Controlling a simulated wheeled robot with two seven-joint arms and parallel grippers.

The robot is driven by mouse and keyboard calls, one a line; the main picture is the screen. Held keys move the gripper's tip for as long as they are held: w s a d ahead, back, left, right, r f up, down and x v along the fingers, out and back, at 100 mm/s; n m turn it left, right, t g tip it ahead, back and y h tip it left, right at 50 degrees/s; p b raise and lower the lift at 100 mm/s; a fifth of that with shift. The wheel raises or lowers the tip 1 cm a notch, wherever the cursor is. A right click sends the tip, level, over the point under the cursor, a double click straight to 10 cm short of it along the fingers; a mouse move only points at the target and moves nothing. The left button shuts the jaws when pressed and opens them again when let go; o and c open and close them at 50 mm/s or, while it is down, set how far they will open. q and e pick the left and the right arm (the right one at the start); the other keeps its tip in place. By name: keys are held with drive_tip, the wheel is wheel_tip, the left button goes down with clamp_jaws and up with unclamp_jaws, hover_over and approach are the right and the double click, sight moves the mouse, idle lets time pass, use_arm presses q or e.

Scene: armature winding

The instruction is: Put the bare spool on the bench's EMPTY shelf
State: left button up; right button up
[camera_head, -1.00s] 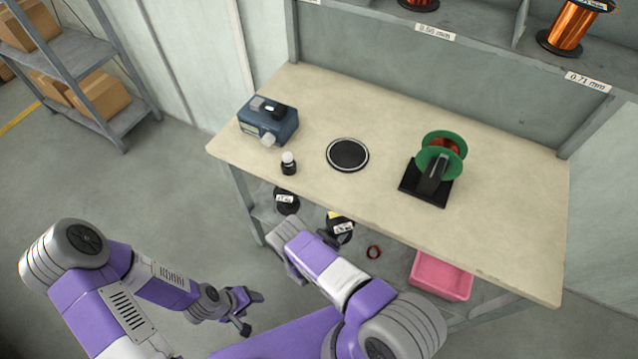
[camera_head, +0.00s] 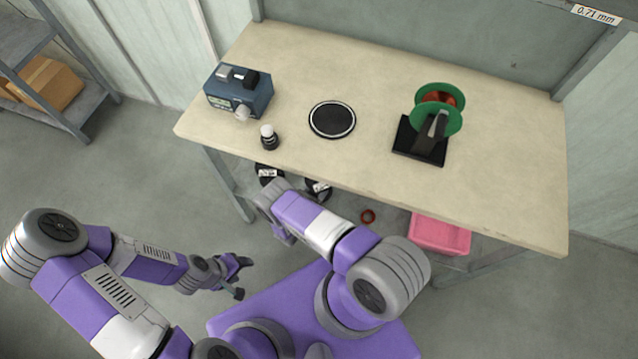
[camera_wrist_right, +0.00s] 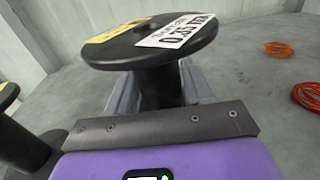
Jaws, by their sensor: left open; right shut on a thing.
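In the right wrist view my right gripper (camera_wrist_right: 160,92) is shut on the core of a black spool (camera_wrist_right: 150,45). Its core shows no wire, and its top flange carries a yellow label and a white label. A second black spool (camera_wrist_right: 22,145) is partly in view at the left edge. In the head view two labelled black spools, one left (camera_head: 268,173) and one right (camera_head: 318,188), show under the bench's front edge, beyond my right wrist. The right fingers are hidden there. My left gripper (camera_head: 240,276) is open and empty, low in front of the bench. I see no shelf marked EMPTY.
The bench top (camera_head: 300,175) holds a blue device (camera_head: 238,95), a small black bottle (camera_head: 269,138), a round black pad (camera_head: 332,120) and a green spool (camera_head: 436,118) on a stand. Below are a red wire ring (camera_head: 368,216) and a pink bin (camera_head: 440,233). The bench top's front edge overhangs the spools.

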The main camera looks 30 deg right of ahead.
drive_tip(key=shift+f, duration=0.65)
drive_tip(key=shift+f, duration=0.5)
drive_tip(key=o, duration=1.3)
drive_tip(key=shift+a, duration=0.1)
drive_tip(key=v, duration=0.6)
drive_tip(key=shift+s+f, duration=0.1)
drive_tip(key=shift+f, duration=0.05)
drive_tip(key=shift+s+a, duration=0.25)
drive_tip(key=shift+a, duration=0.35)
